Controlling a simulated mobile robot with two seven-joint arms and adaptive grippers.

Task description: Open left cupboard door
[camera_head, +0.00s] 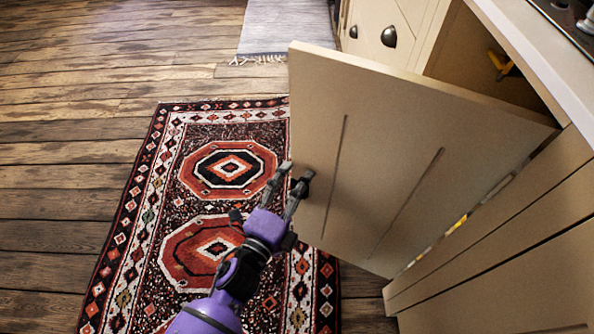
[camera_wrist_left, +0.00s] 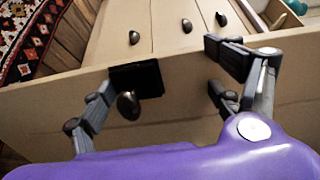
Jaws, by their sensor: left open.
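The cream cupboard door (camera_head: 375,170) stands swung wide open in the head view, its free edge toward the left. My left gripper (camera_head: 291,177) is open beside the door's outer face near that free edge. In the left wrist view, the door (camera_wrist_left: 180,118) crosses the picture, with a dark round knob (camera_wrist_left: 128,105) on it. The knob lies between the spread fingers of my left gripper (camera_wrist_left: 163,97), closer to the left finger. I cannot tell whether a finger touches the door. My right gripper is not in view.
The opened cupboard (camera_head: 475,50) is at the upper right, below a pale worktop (camera_head: 540,60). Drawer fronts with dark pulls (camera_head: 389,36) are beyond the door. A patterned rug (camera_head: 160,200) lies on the wooden floor (camera_head: 60,150), which is clear on the left.

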